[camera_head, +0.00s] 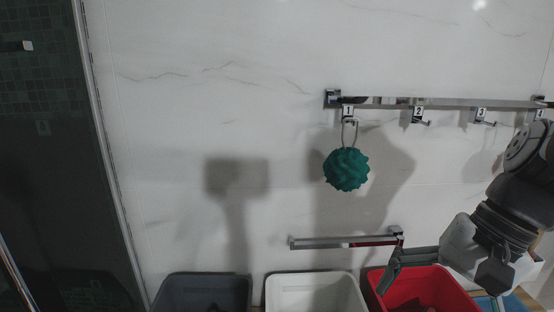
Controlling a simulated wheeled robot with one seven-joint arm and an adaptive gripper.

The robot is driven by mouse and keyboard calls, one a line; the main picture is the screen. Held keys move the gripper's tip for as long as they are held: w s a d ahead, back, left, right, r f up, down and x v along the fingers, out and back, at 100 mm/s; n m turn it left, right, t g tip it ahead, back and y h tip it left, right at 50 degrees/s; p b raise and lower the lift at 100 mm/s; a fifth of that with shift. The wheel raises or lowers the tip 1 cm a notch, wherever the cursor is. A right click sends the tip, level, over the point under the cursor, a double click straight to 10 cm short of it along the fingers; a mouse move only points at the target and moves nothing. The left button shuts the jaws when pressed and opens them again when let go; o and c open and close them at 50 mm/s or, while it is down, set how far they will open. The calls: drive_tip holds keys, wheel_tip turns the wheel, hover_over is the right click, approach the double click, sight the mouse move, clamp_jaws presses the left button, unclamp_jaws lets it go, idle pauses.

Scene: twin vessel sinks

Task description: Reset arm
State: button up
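My gripper (438,284) is at the lower right, at the end of my dark arm, which comes in from the right edge. Its fingers are spread wide apart and point down, with nothing visible between them. It shows in front of the red bin (450,284); the distance between them is hard to tell. A teal bath pouf (346,170) hangs by its loop from hook 1 (348,113) on the wall rail, left of and above my gripper and apart from it.
The metal hook rail (450,103) has numbered hooks, 2 (418,115) and 3 (481,114) empty. A lower bar (340,243) sits left of my gripper. A white bin (314,288) and dark grey bin (205,289) stand at the bottom. Dark glass (45,150) is at left.

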drive_tip(key=s+a+r+n+t+h+p, duration=0.1)
drive_tip(key=s+r+n+t+h+p, duration=0.2)
drive_tip(key=s+r+n, duration=0.3)
drive_tip(key=shift+s+n+t+h, duration=0.6)
drive_tip(key=shift+n+h, duration=0.1)
drive_tip(key=shift+n, duration=0.1)
drive_tip(key=shift+r, duration=0.1)
